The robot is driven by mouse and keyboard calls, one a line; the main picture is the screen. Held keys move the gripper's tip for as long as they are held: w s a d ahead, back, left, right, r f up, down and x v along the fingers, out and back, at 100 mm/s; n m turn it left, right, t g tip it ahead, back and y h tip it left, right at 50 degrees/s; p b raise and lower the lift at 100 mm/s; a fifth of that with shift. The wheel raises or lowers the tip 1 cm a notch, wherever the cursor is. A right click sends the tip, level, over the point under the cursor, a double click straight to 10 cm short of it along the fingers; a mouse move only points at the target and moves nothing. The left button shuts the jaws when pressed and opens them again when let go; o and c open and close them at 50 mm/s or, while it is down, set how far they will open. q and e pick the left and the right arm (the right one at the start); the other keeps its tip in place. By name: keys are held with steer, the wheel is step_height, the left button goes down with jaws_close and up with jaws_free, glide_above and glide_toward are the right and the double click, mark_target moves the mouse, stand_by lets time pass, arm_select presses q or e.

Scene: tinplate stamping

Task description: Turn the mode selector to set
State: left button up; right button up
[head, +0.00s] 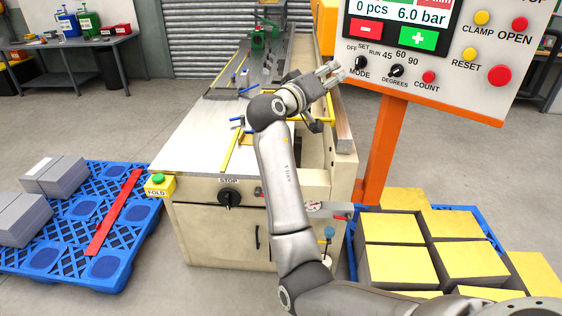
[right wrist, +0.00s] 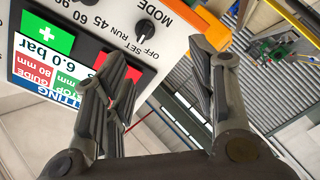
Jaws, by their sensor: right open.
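The mode selector is a small black knob (head: 361,62) on the grey control panel (head: 455,103), with OFF, SET and RUN printed around it and MODE below. I cannot tell for certain which label its pointer faces. It also shows in the right wrist view (right wrist: 145,28), between the SET/OFF labels and the word MODE. My right gripper (head: 332,72) is open and empty, just left of the knob in the head view and apart from it. My left gripper is out of view.
The degrees knob (head: 396,71), red count button (head: 429,77) and green plus key (head: 417,39) are close by on the panel. An orange post (head: 383,150) holds the panel. The bench (head: 190,140) lies below my arm. Yellow-topped stacks (head: 400,262) stand at lower right.

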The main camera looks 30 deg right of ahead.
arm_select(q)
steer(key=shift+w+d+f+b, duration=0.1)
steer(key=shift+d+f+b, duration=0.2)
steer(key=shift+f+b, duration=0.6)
arm_select(e)
steer(key=w+a+f+n+t+y, duration=0.1)
steer(key=w+f+n, duration=0.1)
steer(key=f, duration=0.6)
steer(key=w+a+f+n+t+y, duration=0.1)
steer(key=w+a+f+n+y, duration=0.1)
steer(key=f, duration=0.7)
steer(key=w+a+f+n+y, duration=0.2)
steer(key=w+f, duration=0.1)
steer(key=f, duration=0.5)
steer(key=shift+w+f+t, duration=0.25)
steer(key=shift+f+t, duration=0.05)
steer(key=shift+t, duration=0.1)
steer(key=shift+f+y, duration=0.1)
steer(key=shift+y, duration=0.2)
